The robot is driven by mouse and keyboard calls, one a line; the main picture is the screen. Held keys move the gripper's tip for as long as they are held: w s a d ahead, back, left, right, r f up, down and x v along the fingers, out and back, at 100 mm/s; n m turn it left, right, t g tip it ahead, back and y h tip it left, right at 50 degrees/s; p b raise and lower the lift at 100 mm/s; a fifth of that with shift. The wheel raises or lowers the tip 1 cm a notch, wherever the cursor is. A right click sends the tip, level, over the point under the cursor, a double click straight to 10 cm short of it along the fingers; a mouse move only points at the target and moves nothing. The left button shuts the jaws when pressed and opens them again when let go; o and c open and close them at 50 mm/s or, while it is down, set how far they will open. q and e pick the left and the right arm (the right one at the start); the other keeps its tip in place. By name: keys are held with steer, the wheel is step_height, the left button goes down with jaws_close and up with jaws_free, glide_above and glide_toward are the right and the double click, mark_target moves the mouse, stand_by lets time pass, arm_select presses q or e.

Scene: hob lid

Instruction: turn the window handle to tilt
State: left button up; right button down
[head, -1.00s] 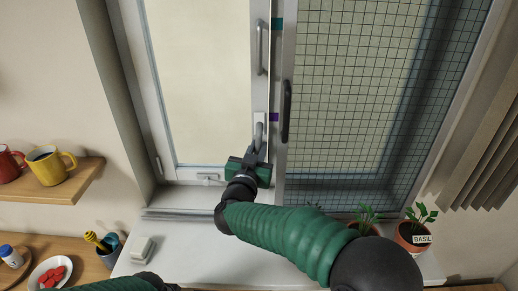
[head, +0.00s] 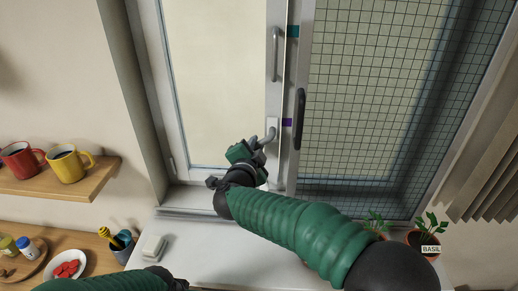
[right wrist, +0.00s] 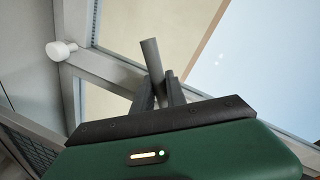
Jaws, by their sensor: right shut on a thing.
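The grey window handle (head: 270,134) sits on a pale plate on the frame of the left sash. Its lever slants down and to the left from its pivot. My right gripper (head: 259,143) is at the lever's free end, its fingers closed around it. In the right wrist view, the grey lever (right wrist: 152,58) stands between the two dark fingers (right wrist: 160,92), with its end sticking out beyond them. My left arm shows only as a green sleeve and dark joint at the bottom edge; its gripper is out of view.
A black handle (head: 299,118) is on the screened right sash, close to the right gripper. A grey pull bar (head: 276,52) is above. Potted plants (head: 430,232) stand on the sill at right. Mugs (head: 68,164) sit on a left shelf. A white box (head: 153,247) is on the sill.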

steer(key=m, duration=0.1)
steer(key=r+m, duration=0.1)
steer(key=m, duration=0.1)
steer(key=shift+a+r+y, duration=0.15)
steer(key=shift+a+y, duration=0.2)
steer(key=shift+y, duration=0.05)
steer(key=shift+a+r+m+g+y+b, duration=0.1)
steer(key=shift+r+m+g+y+b, duration=0.2)
steer(key=shift+m, duration=0.35)
steer(key=shift+r+m+y+b, duration=0.1)
steer(key=shift+r+m+b, duration=0.3)
steer(key=shift+m, duration=0.25)
steer(key=c, duration=1.3)
jaws_free()
steer(key=shift+r, duration=0.1)
steer(key=shift+c, duration=0.2)
steer(key=v, duration=1.6)
steer(key=shift+s+b, duration=0.35)
steer(key=shift+b, duration=0.1)
